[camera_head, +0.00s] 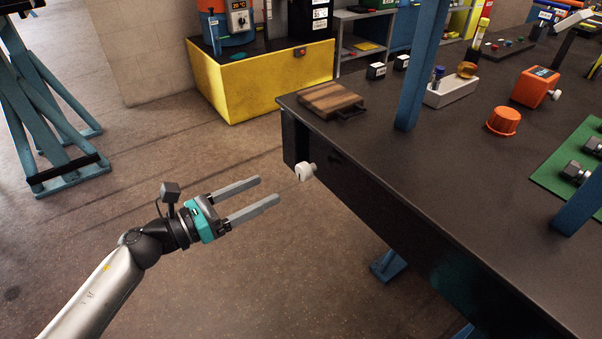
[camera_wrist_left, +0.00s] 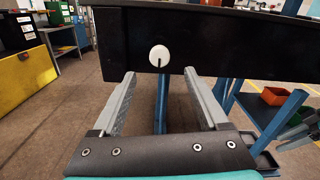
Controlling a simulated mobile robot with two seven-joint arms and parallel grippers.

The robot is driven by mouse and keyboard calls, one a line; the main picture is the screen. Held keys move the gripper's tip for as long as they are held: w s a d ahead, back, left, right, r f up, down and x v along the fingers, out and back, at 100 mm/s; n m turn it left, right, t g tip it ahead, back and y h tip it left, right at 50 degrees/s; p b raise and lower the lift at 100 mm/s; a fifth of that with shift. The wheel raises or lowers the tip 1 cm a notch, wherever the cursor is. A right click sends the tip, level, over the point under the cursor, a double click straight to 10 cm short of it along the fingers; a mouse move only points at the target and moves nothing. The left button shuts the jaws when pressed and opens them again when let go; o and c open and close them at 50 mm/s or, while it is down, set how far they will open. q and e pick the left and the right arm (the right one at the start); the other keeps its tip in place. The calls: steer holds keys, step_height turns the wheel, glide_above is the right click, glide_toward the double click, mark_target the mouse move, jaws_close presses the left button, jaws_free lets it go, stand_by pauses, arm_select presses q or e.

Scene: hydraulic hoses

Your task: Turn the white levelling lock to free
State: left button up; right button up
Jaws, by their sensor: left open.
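The white levelling lock (camera_head: 306,171) is a small round knob on the front side of the dark workbench, near its left corner. In the left wrist view the knob (camera_wrist_left: 159,56) shows face-on, with a dark line from its middle down to its lower edge. My left gripper (camera_head: 269,190) is open and empty, its two fingers pointing at the knob from a short distance. In the left wrist view the knob lies between and beyond the fingertips of my left gripper (camera_wrist_left: 160,78), slightly above them, not touched. My right gripper is not in view.
The dark workbench (camera_head: 420,165) fills the right side, with a blue post (camera_head: 421,65) rising from it. A wooden board (camera_head: 331,98) lies near its corner. A yellow bin (camera_head: 262,82) stands behind, and a blue stand (camera_head: 40,105) at left. The floor around my left arm is clear.

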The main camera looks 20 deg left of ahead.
mark_target(299, 172)
arm_select(q)
steer(key=x, duration=0.9)
steer(key=shift+b, duration=0.35)
steer(key=shift+w+d, duration=0.3)
steer(key=shift+w, duration=0.15)
steer(key=shift+w+d, duration=0.1)
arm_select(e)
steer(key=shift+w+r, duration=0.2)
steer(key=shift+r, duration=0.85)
arm_select(q)
jaws_close()
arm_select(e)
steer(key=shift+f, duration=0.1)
